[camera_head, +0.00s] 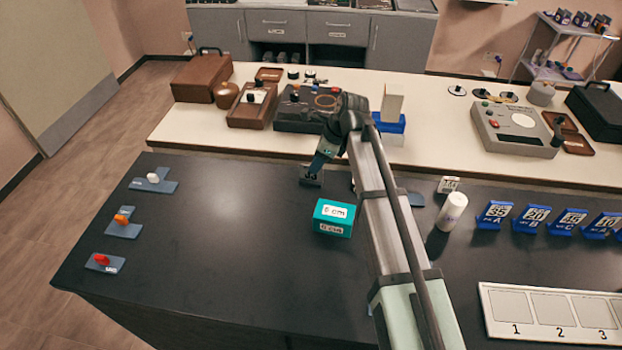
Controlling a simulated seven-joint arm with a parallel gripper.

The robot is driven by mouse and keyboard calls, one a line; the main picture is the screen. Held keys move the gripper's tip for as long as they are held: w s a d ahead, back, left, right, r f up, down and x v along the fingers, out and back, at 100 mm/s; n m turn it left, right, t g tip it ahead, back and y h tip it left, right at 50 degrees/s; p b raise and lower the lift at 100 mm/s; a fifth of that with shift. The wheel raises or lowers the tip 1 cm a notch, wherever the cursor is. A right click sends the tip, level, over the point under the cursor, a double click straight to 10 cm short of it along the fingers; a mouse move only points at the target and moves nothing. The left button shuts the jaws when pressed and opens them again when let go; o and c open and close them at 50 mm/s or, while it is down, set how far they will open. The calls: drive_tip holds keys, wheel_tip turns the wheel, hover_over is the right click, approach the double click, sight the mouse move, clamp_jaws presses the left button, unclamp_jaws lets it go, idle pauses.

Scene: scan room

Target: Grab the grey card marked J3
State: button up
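My arm reaches over the black table from the front, and my gripper (316,168) points down near the table's back edge. A small dark grey card (312,180) with a white mark is right at the fingertips. The mark may read J3 but is too small to read surely. The fingers overlap the card's upper part, so I cannot tell whether they are closed on it or only beside it. The gap between the fingers does not show.
A teal box (333,218) marked 6 cm stands just in front of the gripper. A white cylinder (452,212) and several blue number stands (537,219) are at right. A numbered white tray (560,338) lies front right. Three grey-blue plates with small pieces (123,225) lie left.

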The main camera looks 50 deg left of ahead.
sight(311, 179)
drive_tip(key=x, duration=0.5)
drive_tip(key=shift+r, duration=0.1)
drive_tip(key=shift+c, duration=0.2)
clamp_jaws()
